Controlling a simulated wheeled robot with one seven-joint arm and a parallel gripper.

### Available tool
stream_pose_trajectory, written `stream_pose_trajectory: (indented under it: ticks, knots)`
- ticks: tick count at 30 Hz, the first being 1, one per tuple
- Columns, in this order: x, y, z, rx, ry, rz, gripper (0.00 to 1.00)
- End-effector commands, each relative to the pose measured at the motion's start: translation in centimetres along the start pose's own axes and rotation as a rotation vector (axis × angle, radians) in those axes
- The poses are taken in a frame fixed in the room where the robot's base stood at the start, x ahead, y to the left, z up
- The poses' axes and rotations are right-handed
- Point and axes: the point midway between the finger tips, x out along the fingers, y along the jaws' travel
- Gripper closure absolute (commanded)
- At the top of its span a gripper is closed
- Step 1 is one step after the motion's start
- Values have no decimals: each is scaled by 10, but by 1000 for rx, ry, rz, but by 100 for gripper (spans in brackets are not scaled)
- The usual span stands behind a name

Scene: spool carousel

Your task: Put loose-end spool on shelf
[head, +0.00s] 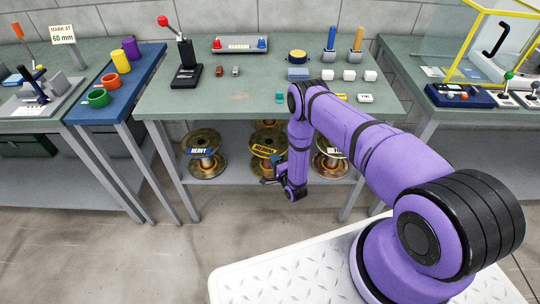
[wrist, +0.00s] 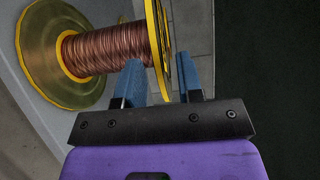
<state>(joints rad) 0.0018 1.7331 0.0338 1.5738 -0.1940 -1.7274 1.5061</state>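Copper-wound spools with yellow flanges stand on the lower shelf of the middle table. The left one is labelled HEAVY (head: 206,163), the middle one MEDIUM (head: 262,147). A right spool (head: 327,165) is partly hidden by my arm, its label only partly visible. A loose wire end cannot be made out. My gripper (head: 268,181) is low at the front of the shelf, by the MEDIUM spool. In the wrist view, my gripper (wrist: 160,83) is open, its blue fingers apart. A spool (wrist: 92,50) lies close ahead, a flange edge showing between the fingers; contact cannot be told.
The lower shelf (head: 228,180) has bare patches between spools. The middle table (head: 240,97) above carries a black lever stand (head: 187,70), white blocks and small parts. A blue table (head: 118,82) with coloured rings and cups stands left. The floor in front is clear.

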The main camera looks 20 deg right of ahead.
Motion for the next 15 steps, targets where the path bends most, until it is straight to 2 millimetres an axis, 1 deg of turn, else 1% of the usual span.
stream_pose_trajectory:
  ticks: [1, 6, 10, 15]
  knots:
    - [-12, 1, -1, 0, 3, 3, 66]
    - [-43, 0, -1, 0, 3, 3, 66]
    - [-59, 0, 0, 1, 1, 2, 66]
    - [-69, 0, 0, -1, 1, 0, 66]
